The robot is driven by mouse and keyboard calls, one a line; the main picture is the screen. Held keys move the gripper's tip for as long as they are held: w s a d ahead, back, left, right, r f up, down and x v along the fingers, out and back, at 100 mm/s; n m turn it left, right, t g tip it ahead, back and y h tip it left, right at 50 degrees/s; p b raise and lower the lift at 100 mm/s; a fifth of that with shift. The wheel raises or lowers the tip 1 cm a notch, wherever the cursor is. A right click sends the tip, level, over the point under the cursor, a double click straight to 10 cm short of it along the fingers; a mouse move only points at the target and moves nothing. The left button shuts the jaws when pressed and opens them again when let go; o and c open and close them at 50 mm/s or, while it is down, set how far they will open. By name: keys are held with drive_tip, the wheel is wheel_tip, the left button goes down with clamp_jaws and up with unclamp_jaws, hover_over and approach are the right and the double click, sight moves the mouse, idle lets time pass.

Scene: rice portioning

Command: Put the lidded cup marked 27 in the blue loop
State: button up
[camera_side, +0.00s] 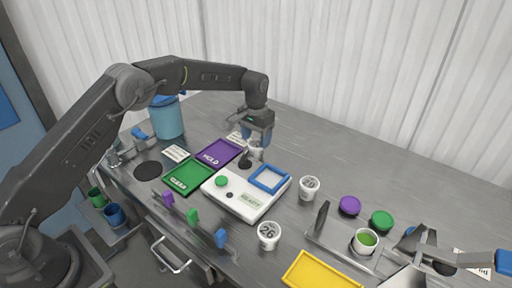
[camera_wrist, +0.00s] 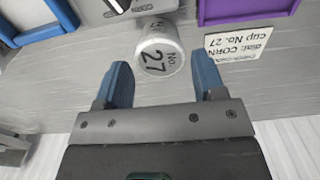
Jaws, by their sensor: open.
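The white lidded cup marked 27 (camera_wrist: 160,56) stands on the grey table, its number facing the wrist camera. In the side view it is mostly hidden below my gripper (camera_side: 257,140). My gripper's blue fingers (camera_wrist: 161,68) are open, with one fingertip on each side of the cup's near end; the jaws hold nothing. The blue loop (camera_side: 281,172) is a square frame lying on the white scale (camera_side: 237,205), in front of and to the right of my gripper, and it looks empty. A blue frame edge also shows at the wrist view's top left (camera_wrist: 61,14).
A purple tray (camera_side: 235,149) and a green tray (camera_side: 190,189) lie left of the scale. A label card reading cup No. 27 (camera_wrist: 244,42) lies beside the cup. Other lidded cups stand right (camera_side: 309,188) and front, marked 26 (camera_side: 268,236). The back right table is clear.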

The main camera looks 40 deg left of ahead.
sight(256, 143)
wheel_tip(256, 143, up, 8)
drive_tip(key=shift+f, duration=0.25)
drive_tip(key=s+r+t, duration=0.3)
drive_tip(key=s+r, duration=1.2)
drive_tip(key=s, duration=0.1)
drive_tip(key=s+a+f+t, duration=0.1)
drive_tip(key=s+f+t, duration=0.1)
drive_tip(key=s, duration=2)
drive_tip(key=shift+f+t, duration=0.3)
drive_tip(key=shift+f, duration=0.35)
drive_tip(key=o, duration=0.3)
drive_tip(key=shift+s+f, duration=0.3)
drive_tip(key=shift+s, duration=0.05)
drive_tip(key=shift+o, duration=0.4)
